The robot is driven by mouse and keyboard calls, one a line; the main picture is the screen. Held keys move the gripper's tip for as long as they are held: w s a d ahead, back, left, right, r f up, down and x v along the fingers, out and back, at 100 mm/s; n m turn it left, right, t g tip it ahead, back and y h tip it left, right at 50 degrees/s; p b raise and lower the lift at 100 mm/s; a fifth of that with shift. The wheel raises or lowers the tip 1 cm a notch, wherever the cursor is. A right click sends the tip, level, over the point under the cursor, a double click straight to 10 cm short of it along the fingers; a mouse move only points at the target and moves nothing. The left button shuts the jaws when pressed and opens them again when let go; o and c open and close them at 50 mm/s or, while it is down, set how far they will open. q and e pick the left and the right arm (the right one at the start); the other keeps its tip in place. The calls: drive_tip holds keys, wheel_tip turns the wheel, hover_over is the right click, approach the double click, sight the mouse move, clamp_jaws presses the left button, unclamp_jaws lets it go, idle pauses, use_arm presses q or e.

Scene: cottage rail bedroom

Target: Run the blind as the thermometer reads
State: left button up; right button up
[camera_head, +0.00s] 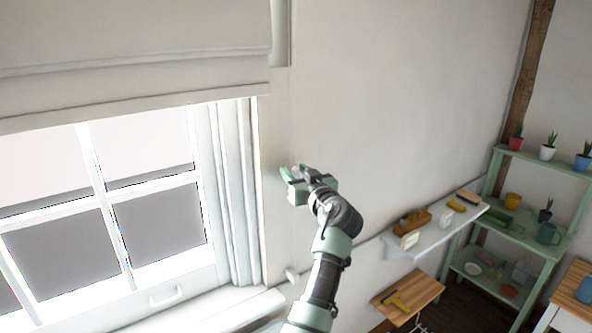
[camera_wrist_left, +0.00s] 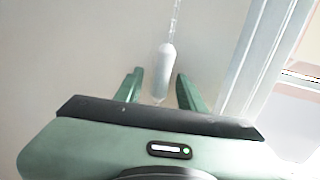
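The pale fabric blind (camera_head: 150,35) hangs raised above the window, its lower edge above the top of the frame. My left gripper (camera_head: 285,172) is at the wall just right of the window. In the left wrist view, a white cord pull (camera_wrist_left: 162,70) hangs from a thin beaded cord (camera_wrist_left: 175,18) between the two green fingers. The fingers are apart, with a gap showing on each side of the pull. In the head view, the pull is hardly visible at the gripper. I cannot make out a thermometer. My right gripper is not in view.
The window (camera_head: 100,210) has a white frame and sill. A wall shelf (camera_head: 440,222) with small objects is to the right, above a lower wooden surface (camera_head: 408,295). A green shelf unit (camera_head: 520,235) holds plants and mugs. The wall between is clear.

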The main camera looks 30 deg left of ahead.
use_arm(q)
clamp_jaws()
idle(1.4)
